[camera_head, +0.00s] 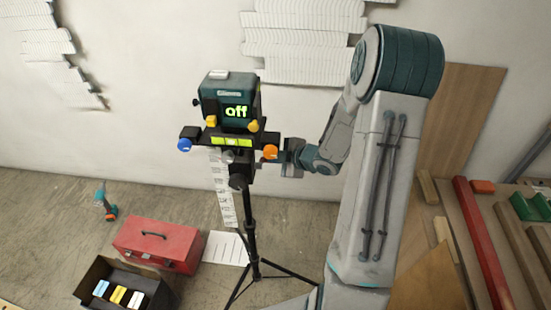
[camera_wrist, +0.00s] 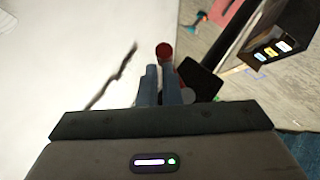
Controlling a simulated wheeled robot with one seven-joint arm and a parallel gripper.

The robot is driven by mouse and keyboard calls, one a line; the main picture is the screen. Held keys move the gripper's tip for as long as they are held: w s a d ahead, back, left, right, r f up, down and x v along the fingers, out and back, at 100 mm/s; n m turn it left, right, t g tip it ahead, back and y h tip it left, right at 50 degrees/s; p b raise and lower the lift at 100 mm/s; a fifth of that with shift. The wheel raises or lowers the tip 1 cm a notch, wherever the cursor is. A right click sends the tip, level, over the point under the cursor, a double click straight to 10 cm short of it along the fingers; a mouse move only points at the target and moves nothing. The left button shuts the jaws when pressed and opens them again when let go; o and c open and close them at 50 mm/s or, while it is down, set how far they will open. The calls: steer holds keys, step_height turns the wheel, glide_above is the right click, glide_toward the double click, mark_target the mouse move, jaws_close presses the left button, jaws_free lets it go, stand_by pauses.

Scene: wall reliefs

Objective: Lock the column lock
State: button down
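A dark device with a green display reading "off" (camera_head: 232,104) stands on a black tripod (camera_head: 250,225). An orange knob (camera_head: 270,152) is on its right side and a blue knob (camera_head: 184,145) on its left. A black round knob (camera_head: 238,182) sits lower, by the column; I cannot tell which part is the column lock. My gripper (camera_head: 285,152) is just right of the orange knob. In the wrist view, my fingers (camera_wrist: 160,72) are close together, with a red-orange round knob (camera_wrist: 164,50) at their tips. Whether they grip anything is unclear.
A red toolbox (camera_head: 158,245) and an open black box (camera_head: 125,285) with coloured items lie on the floor at left, near a drill (camera_head: 106,201). Boards (camera_head: 480,240) lie at right. The tripod legs spread below the device. The white wall is behind.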

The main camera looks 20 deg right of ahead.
steer(key=shift+w+d+r, duration=0.1)
steer(key=shift+r, duration=0.2)
steer(key=v, duration=1.3)
steer(key=shift+s+r, duration=0.3)
